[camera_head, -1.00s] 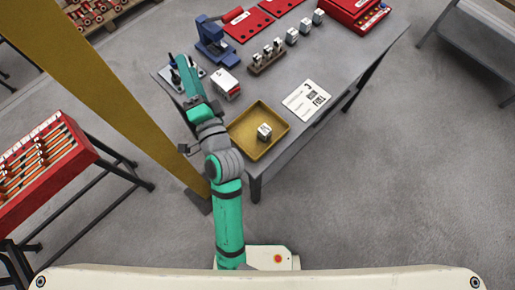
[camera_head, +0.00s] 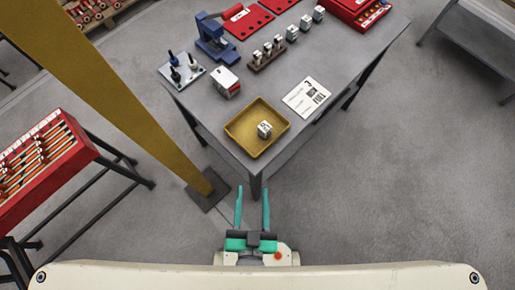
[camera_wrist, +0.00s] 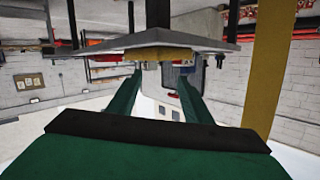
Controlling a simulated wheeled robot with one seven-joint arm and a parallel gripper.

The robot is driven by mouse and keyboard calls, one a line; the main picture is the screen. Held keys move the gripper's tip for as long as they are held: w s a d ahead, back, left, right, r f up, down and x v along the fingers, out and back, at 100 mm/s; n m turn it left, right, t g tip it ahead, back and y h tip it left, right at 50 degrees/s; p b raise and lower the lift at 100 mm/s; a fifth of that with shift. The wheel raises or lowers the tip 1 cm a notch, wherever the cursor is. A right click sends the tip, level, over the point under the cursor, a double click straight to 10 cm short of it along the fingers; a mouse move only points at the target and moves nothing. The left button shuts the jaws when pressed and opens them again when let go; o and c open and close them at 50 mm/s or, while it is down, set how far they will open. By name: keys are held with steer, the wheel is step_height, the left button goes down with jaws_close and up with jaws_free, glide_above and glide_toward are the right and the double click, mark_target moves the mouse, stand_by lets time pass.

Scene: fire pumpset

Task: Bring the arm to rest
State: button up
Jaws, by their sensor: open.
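My gripper (camera_head: 252,208) is close to my base at the bottom middle of the head view. Its two green fingers point toward the table and stand apart with nothing between them. In the wrist view the fingers (camera_wrist: 158,92) are also spread and empty. The grey table (camera_head: 325,75) is beyond the fingertips, its near corner just ahead of them. In the wrist view the scene is upside down, with the table edge (camera_wrist: 222,44) above the fingers.
A yellow tray (camera_head: 238,131) holding a small white block (camera_head: 265,130) sits at the table's near corner. A yellow post (camera_head: 130,110) rises left of the table. A red rack (camera_head: 40,160) stands at far left. The floor right of my gripper is clear.

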steer(key=s, duration=0.1)
steer(key=s+d+n, duration=0.1)
steer(key=s+n, duration=0.1)
steer(key=shift+d+r, duration=0.1)
steer(key=shift+d, duration=0.15)
steer(key=c, duration=0.4)
steer(key=shift+d, duration=0.15)
